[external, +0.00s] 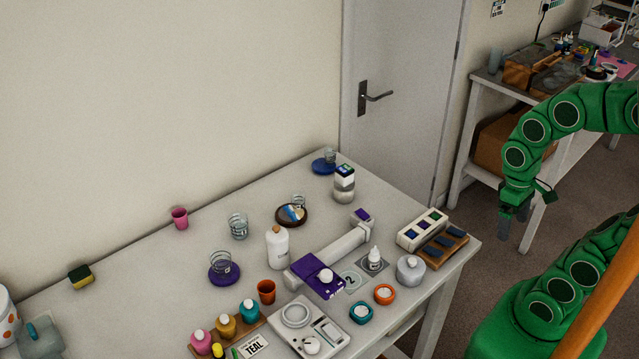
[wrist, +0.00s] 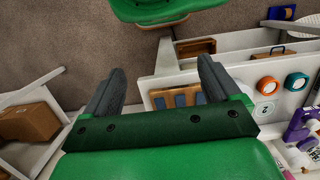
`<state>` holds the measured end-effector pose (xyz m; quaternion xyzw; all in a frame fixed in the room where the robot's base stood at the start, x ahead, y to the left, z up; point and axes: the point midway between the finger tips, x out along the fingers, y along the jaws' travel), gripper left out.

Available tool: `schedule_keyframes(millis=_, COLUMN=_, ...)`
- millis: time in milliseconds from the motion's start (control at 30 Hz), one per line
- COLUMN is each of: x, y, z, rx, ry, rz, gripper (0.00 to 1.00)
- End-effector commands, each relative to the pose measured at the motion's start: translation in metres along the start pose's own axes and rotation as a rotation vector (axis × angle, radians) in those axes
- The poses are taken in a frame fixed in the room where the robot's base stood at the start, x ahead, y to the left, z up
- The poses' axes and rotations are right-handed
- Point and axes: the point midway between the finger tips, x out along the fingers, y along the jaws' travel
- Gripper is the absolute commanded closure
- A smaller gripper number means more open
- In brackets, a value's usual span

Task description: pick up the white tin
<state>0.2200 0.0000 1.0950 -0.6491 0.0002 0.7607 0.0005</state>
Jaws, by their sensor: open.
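A squat, round, pale grey-white container (external: 410,269) with a small knob on top stands near the right front edge of the table; it is the thing that looks most like the white tin. In the wrist view it seems mostly hidden behind my right finger. My gripper (external: 515,217) hangs off the table's right side, well apart from this container. In the wrist view my gripper (wrist: 163,88) has its two dark fingers wide apart with nothing between them.
An orange tin (external: 384,294) and a teal tin (external: 360,312) stand left of the pale container. A wooden rack (external: 458,238) with dark blocks lies at the table's right corner. A white bottle (external: 277,248) and a purple-and-white clamp-like tool (external: 319,276) are farther left. Floor is open beneath my gripper.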

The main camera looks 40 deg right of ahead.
Motion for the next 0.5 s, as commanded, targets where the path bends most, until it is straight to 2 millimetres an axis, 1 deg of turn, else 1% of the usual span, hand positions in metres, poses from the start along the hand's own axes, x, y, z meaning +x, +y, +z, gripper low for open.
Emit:
schedule_keyframes(millis=167, x=0.0, y=-0.001, z=-0.001, rx=0.0, ry=-0.001, rz=-0.001, gripper=0.1)
schedule_keyframes(millis=267, x=0.0, y=-0.005, z=-0.005, rx=0.003, ry=-0.003, rz=-0.015, gripper=0.1)
schedule_keyframes(millis=367, x=-0.001, y=-0.018, z=-0.016, rx=0.011, ry=-0.009, rz=-0.049, gripper=0.1)
schedule_keyframes(millis=500, x=-0.005, y=-0.047, z=-0.039, rx=0.04, ry=-0.023, rz=-0.131, gripper=0.1)
